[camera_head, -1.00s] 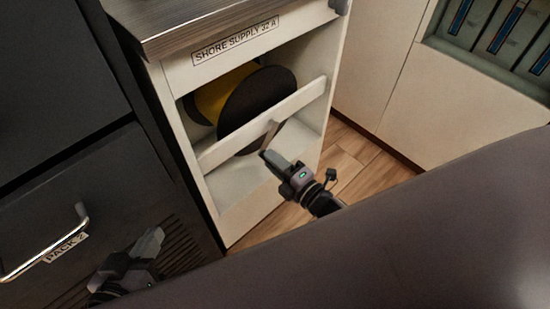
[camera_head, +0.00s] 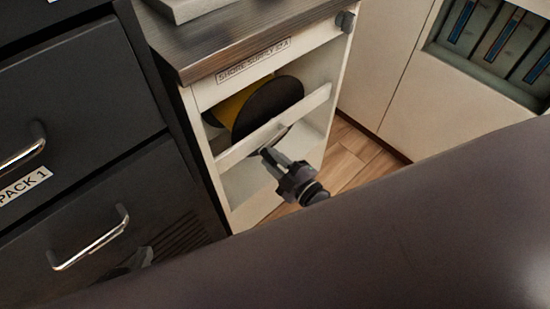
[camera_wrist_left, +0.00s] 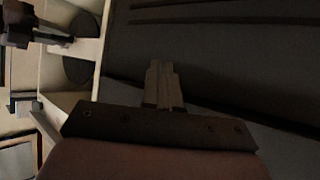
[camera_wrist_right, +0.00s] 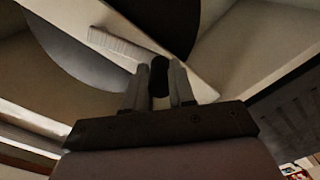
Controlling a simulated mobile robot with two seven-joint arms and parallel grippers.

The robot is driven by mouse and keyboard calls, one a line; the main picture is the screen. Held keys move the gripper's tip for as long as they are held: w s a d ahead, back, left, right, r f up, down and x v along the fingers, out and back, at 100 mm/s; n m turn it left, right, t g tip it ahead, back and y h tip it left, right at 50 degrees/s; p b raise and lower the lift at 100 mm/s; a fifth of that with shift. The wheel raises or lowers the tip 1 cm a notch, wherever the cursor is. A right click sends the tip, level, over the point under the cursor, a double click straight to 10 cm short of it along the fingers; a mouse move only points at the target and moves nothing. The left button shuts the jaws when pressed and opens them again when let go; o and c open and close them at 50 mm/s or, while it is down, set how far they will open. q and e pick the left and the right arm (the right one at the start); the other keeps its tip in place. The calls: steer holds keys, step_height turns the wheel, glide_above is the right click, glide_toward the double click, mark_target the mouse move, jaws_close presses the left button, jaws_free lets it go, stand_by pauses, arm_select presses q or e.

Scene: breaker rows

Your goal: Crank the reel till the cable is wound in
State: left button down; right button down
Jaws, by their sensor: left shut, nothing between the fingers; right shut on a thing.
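The cable reel, a dark disc (camera_head: 268,106) with yellow cable (camera_head: 232,107) behind it, sits inside a cream cabinet behind a slanted cross bar (camera_head: 238,150). The pale crank arm (camera_head: 281,137) lies in front of the bar and also shows in the right wrist view (camera_wrist_right: 118,46). My right gripper (camera_head: 267,153) is shut on the dark crank knob (camera_wrist_right: 160,76), seen between its fingers (camera_wrist_right: 158,84) in the right wrist view. My left gripper (camera_wrist_left: 160,68) is shut and empty, low by the dark drawer unit, and mostly hidden in the head view. How much cable is out cannot be told.
The cabinet's worktop (camera_head: 240,35) overhangs the reel opening. Dark drawers with metal handles (camera_head: 92,240) stand at the left. A pale panel with a recessed rack (camera_head: 490,35) is at the right. Wooden floor (camera_head: 350,165) shows between. A dark surface fills the foreground.

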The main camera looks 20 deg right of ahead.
stand_by(0.5)
steer(key=c, duration=0.9)
jaws_free()
steer(key=shift+r, duration=0.1)
steer(key=shift+c, duration=0.2)
steer(key=p+v, duration=0.1)
steer(key=v, duration=0.6)
steer(key=shift+p, duration=0.35)
steer(key=shift+s, duration=0.1)
